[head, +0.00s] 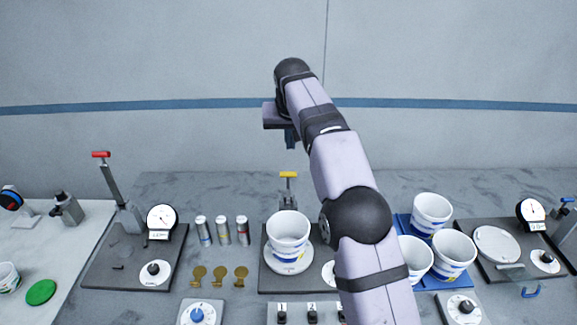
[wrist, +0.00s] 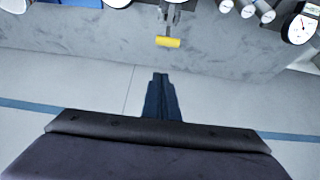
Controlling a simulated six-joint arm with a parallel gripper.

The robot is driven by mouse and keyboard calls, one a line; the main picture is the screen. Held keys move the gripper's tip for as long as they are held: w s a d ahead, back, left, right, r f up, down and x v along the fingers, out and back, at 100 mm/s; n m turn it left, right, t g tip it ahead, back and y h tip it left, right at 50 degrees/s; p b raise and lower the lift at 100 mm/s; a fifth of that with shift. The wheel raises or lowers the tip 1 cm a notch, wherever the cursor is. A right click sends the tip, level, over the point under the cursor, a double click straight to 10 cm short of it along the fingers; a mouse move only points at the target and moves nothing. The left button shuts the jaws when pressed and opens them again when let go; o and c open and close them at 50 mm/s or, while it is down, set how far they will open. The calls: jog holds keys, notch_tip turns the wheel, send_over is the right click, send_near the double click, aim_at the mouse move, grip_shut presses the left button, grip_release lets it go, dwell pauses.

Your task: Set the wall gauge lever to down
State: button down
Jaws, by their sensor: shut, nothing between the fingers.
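My gripper (head: 290,140) is shut and empty, held high in front of the back wall and pointing down. Its closed dark fingers show in the wrist view (wrist: 160,80). Below it in the head view is a lever with a yellow handle (head: 288,175), standing up behind a cup; the handle also shows in the wrist view (wrist: 168,42), apart from the fingers. A red-handled lever (head: 101,155) stands raised at the left, beside a round gauge (head: 161,221). A blue-handled lever (head: 568,200) is at the right edge near another gauge (head: 531,213). Labels are too small to read.
A striped cup (head: 288,230) stands on the middle station. Several cups (head: 432,211) stand on a blue tray at the right. The space around my gripper is clear.

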aim_at(288, 172)
jog(key=shift+w+a+r, duration=0.25)
jog(key=shift+a, duration=0.05)
jog(key=shift+w+f, duration=0.1)
jog(key=shift+w+f+p, duration=0.15)
jog(key=shift+f+p, duration=0.35)
jog(key=shift+f, duration=1)
jog(key=shift+w+f+p, duration=0.2)
jog(key=shift+f+p, duration=0.35)
jog(key=shift+f, duration=1)
jog(key=shift+w+f+p, duration=0.15)
jog(key=shift+f+p, duration=0.35)
jog(key=shift+f, duration=1)
jog(key=shift+s+f+t+b, duration=0.2)
jog(key=shift+t+b, duration=0.1)
jog(key=shift+b, duration=0.7)
jog(key=shift+s+r+b, duration=0.1)
jog(key=shift+s+b, duration=0.05)
jog(key=shift+b, duration=0.25)
